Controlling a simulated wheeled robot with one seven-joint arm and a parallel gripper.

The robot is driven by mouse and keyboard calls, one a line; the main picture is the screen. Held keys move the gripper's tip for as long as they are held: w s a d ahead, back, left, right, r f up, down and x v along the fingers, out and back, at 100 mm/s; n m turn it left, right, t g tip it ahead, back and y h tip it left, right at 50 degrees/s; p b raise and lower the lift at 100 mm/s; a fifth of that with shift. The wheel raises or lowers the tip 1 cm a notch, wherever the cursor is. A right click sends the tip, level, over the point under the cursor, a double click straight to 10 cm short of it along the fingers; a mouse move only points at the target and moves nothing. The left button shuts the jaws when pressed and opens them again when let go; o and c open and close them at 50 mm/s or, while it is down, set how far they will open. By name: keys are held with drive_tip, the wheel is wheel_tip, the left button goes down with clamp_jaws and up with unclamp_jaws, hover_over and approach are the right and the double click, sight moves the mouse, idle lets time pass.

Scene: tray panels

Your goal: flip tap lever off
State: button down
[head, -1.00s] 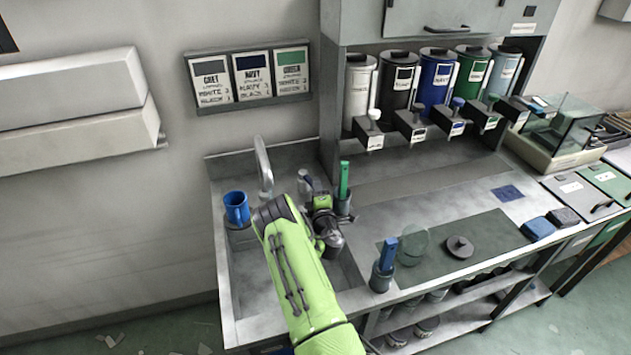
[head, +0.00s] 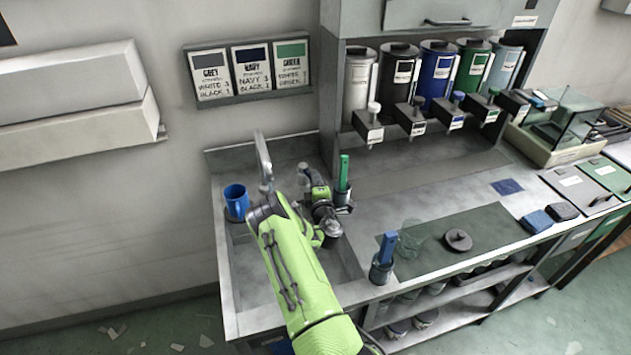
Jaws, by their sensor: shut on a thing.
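The tap (head: 263,162) stands at the back of the sink as a tall grey spout, upright with a slight lean. My lime-green arm reaches over the sink and bends behind the spout's right side. My gripper (head: 304,174) is at the back of the sink, to the right of the spout. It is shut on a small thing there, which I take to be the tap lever. The lever itself is mostly hidden by the jaws and wrist, and its angle cannot be made out. No water stream is clearly visible.
A blue mug (head: 236,203) stands left of the spout. A holder with a green-handled tool (head: 344,172) is close to the right of my wrist. A cup with a blue tool (head: 387,250) stands at the counter front. Paint dispensers (head: 437,75) line the back.

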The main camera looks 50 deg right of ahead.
drive_tip(key=b, duration=0.2)
drive_tip(key=a+m+g+h+b, duration=0.1)
drive_tip(key=b, duration=0.1)
drive_tip(key=shift+w+f+h, duration=0.2)
drive_tip(key=shift+f+h, duration=0.05)
drive_tip(key=shift+h, duration=0.05)
drive_tip(key=m+g+h+b, duration=0.1)
drive_tip(key=a+m+g+h+b, duration=0.1)
drive_tip(key=b, duration=0.1)
drive_tip(key=shift+w+r+g, duration=0.15)
drive_tip(key=shift+r+g, duration=0.05)
drive_tip(key=shift+g, duration=0.1)
drive_tip(key=c, duration=1.1)
unclamp_jaws()
